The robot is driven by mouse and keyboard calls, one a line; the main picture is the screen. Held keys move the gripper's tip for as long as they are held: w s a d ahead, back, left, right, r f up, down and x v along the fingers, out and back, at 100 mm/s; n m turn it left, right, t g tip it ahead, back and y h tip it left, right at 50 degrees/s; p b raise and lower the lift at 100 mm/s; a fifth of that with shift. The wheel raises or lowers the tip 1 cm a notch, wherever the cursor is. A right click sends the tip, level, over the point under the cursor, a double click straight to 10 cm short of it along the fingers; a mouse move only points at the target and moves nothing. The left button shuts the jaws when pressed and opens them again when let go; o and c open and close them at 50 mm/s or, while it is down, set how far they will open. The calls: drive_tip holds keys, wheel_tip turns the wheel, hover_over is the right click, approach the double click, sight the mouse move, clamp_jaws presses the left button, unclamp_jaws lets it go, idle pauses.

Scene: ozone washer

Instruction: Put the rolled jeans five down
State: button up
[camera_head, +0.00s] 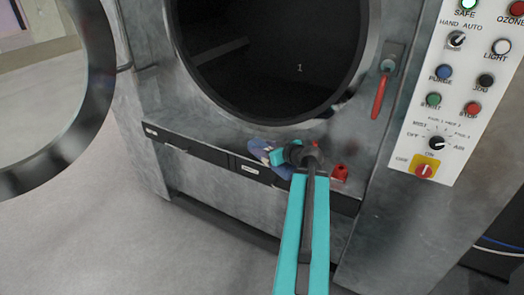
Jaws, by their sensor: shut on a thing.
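My gripper (275,157) is shut on the rolled jeans (260,147), a small blue bundle with a pale patch. The gripper and my wrist partly hide the bundle. It shows in front of the washer's front panel, just below the round drum opening (270,55). I cannot tell whether the bundle touches the panel.
The washer's round door (99,90) stands open at the left. A red handle (380,95) and a red knob (340,172) stick out right of the opening. A white control panel (450,110) is at the right. Grey floor (110,240) is clear at lower left.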

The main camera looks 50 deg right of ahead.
drive_tip(key=shift+s+d, duration=0.1)
drive_tip(key=shift+s, duration=0.1)
drive_tip(key=shift+w+d, duration=0.1)
drive_tip(key=shift+w+d+r+p, duration=0.1)
drive_tip(key=shift+w+d+p, duration=0.2)
drive_tip(key=shift+w, duration=0.2)
drive_tip(key=w+d+p, duration=0.2)
drive_tip(key=w, duration=0.2)
drive_tip(key=w+d+f+p, duration=0.1)
drive_tip(key=w+d+p, duration=0.1)
drive_tip(key=w+d, duration=0.1)
drive_tip(key=w+d+p, duration=0.1)
drive_tip(key=w+d, duration=0.1)
drive_tip(key=w, duration=0.3)
drive_tip(key=shift+w+d+f+p, duration=0.1)
drive_tip(key=shift+d+f+p, duration=0.15)
drive_tip(key=shift+d+p, duration=0.15)
drive_tip(key=shift+w, duration=0.1)
drive_tip(key=shift+f, duration=0.1)
drive_tip(key=shift+f+p, duration=1)
drive_tip(key=shift+f, duration=0.7)
drive_tip(key=shift+f, duration=0.15)
